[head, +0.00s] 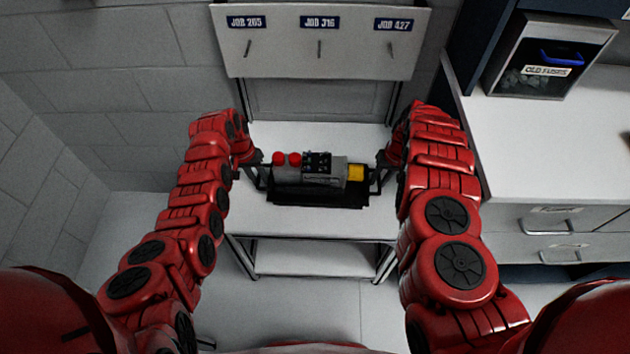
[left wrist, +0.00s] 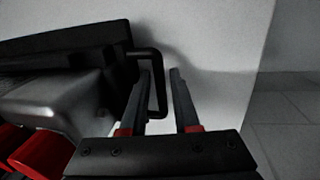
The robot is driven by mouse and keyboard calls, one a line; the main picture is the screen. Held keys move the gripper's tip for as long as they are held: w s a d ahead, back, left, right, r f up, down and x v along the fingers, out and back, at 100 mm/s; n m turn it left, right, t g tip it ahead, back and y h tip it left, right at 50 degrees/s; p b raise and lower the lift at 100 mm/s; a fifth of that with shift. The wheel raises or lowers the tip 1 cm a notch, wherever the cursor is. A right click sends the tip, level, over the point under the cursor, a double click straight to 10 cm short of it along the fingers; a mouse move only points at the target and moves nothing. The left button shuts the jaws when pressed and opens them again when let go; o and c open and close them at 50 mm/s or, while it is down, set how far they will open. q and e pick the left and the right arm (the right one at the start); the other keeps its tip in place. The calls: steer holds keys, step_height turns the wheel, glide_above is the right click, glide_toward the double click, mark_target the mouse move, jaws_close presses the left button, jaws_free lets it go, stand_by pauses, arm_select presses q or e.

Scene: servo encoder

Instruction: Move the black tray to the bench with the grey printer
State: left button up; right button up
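The black tray (head: 318,199) sits on a small white bench (head: 310,223) in the middle of the head view. It carries a grey device (head: 322,176) with red caps and a yellow end. My left gripper (head: 258,164) is at the tray's left handle. In the left wrist view its two fingers (left wrist: 160,98) stand apart, with the black handle (left wrist: 159,58) between them and some gap visible. My right gripper (head: 380,166) is at the tray's right handle; its fingers are too small and dark to read. No grey printer shows in these views.
A panel (head: 320,45) with job labels and hooks hangs behind the bench. At right stands a white counter with drawers (head: 556,222) and a bin labelled old fuses (head: 543,72). A block wall is at left. Bare bench top lies in front of the tray.

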arm_select(q)
steer(key=shift+c, duration=0.2)
arm_select(e)
steer(key=shift+f, duration=0.1)
steer(key=shift+c, duration=0.2)
arm_select(q)
jaws_close()
arm_select(e)
jaws_close()
stand_by(0.8)
